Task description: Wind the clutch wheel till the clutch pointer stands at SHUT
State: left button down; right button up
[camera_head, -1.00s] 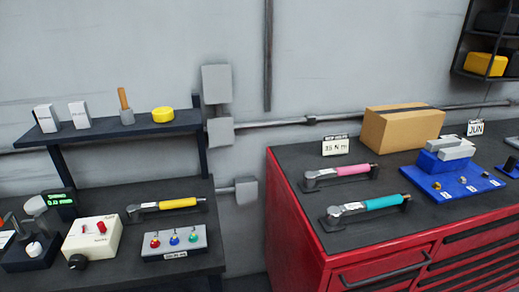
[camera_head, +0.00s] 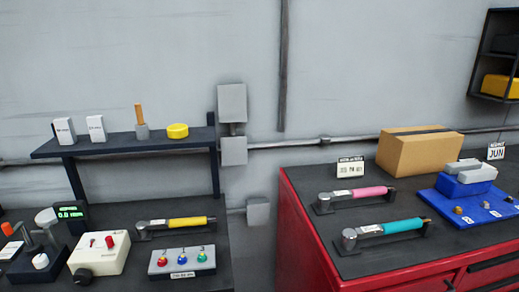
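No clutch wheel, clutch pointer or SHUT mark can be made out in the head view. Neither of my grippers is in view. A cream control box (camera_head: 99,253) with a red knob and a black knob stands on the dark bench at the lower left. I cannot tell that it has anything to do with the clutch.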

aim_at(83, 277)
jog(key=u, duration=1.3)
